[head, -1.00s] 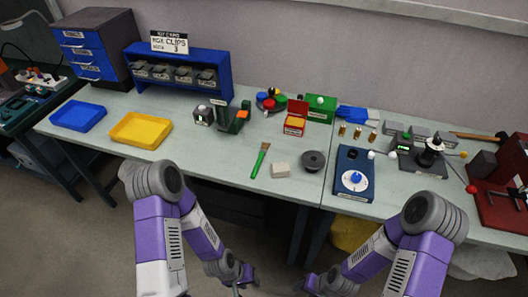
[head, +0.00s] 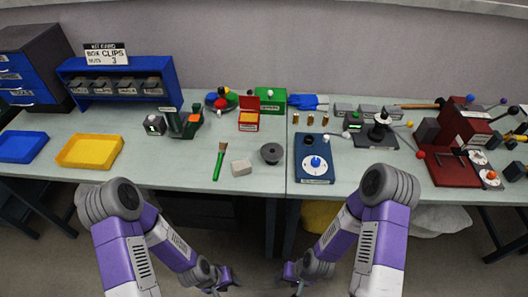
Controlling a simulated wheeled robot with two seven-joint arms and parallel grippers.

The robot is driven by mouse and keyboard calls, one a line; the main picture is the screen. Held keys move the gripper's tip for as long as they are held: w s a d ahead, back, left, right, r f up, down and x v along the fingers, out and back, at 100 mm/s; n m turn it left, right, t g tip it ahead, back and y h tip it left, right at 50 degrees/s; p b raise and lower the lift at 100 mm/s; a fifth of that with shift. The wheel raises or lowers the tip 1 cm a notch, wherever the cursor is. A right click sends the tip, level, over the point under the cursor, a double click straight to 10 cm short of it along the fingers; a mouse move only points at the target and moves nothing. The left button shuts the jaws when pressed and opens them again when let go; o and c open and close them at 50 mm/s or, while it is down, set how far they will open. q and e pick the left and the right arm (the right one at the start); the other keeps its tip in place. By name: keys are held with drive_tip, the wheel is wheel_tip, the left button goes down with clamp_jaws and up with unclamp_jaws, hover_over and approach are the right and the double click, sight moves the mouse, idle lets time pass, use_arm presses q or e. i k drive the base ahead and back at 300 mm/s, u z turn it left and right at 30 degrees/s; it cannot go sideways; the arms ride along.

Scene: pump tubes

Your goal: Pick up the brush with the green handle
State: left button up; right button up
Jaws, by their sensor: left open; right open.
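The brush with the green handle (head: 218,166) lies on the workbench (head: 185,179) near its front edge, left of the middle. Its bristle end points away from me and its green handle points toward the front edge. My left gripper (head: 232,279) is below and in front of the bench edge, low in the picture, and holds nothing that I can see. My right gripper (head: 290,272) is to its right, also below the bench edge and apart from the brush. Both grippers are small and dark in this view.
A blue device with a dial (head: 314,175) stands further right. A yellow tray (head: 90,152) is at the left.

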sight(223, 146)
drive_tip(key=k, duration=0.5)
drive_tip(key=u, duration=1.6)
drive_tip(key=i, duration=1.3)
drive_tip(key=z, duration=1.35)
